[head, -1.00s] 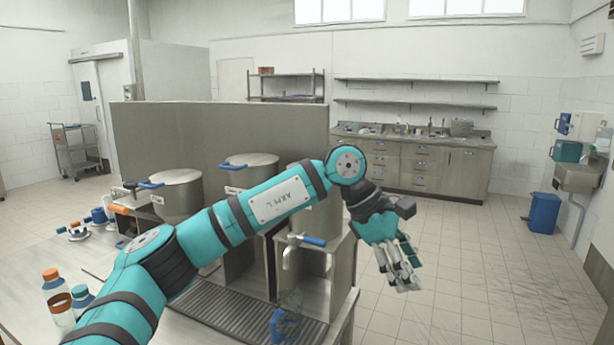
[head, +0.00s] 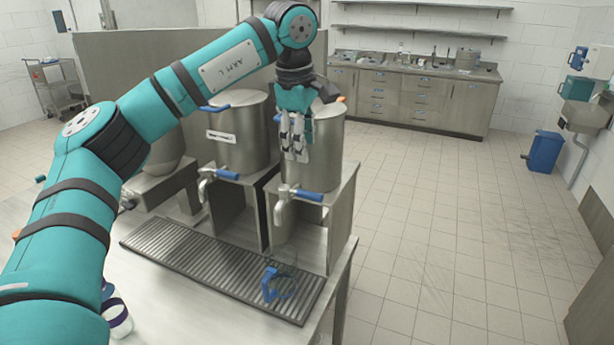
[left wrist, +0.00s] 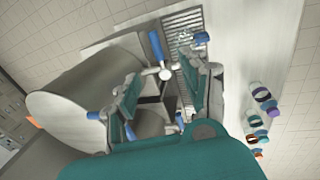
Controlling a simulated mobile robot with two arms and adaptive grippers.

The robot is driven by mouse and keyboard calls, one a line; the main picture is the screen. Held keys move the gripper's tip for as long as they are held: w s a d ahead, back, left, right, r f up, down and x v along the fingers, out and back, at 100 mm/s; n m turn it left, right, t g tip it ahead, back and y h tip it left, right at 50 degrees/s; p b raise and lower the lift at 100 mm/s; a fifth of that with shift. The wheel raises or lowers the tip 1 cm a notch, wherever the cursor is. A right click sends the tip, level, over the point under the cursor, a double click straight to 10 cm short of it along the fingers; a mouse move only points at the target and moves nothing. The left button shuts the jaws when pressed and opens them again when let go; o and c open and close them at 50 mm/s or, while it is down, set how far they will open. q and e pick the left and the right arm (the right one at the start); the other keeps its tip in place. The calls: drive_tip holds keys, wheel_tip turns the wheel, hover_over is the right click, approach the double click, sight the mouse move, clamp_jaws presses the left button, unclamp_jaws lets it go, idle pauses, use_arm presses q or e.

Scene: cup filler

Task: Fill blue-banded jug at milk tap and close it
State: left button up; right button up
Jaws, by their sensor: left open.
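A clear jug with a blue handle and band (head: 272,284) stands on the drip tray (head: 180,258), below the spout of the right-hand tap (head: 282,212). Its fill level is too faint to tell. That tap has a blue lever (head: 308,196) pointing right, and it also shows in the left wrist view (left wrist: 157,47). I cannot read which tap is for milk. My left gripper (head: 295,155) is open and empty, pointing down in front of the right vat, above the tap lever and apart from it. My right gripper is not in view.
A second tap with a blue lever (head: 228,175) sits left, on the middle vat (head: 240,135). Several bottles with coloured bands (left wrist: 262,105) show on the table in the left wrist view. The floor right of the table is clear; a blue bin (head: 544,151) stands far off.

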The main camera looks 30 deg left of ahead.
use_arm(q)
approach(307, 192)
drive_tip(key=p+x, duration=0.2)
drive_tip(key=x, duration=0.4)
drive_tip(key=shift+p, duration=0.3)
drive_tip(key=shift+p+x, duration=0.3)
drive_tip(key=shift+x, duration=1.25)
drive_tip(key=shift+d, duration=0.1)
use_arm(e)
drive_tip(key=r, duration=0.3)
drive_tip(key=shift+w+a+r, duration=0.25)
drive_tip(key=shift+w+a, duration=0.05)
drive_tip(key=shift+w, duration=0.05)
use_arm(q)
drive_tip(key=shift+c, duration=1)
clamp_jaws()
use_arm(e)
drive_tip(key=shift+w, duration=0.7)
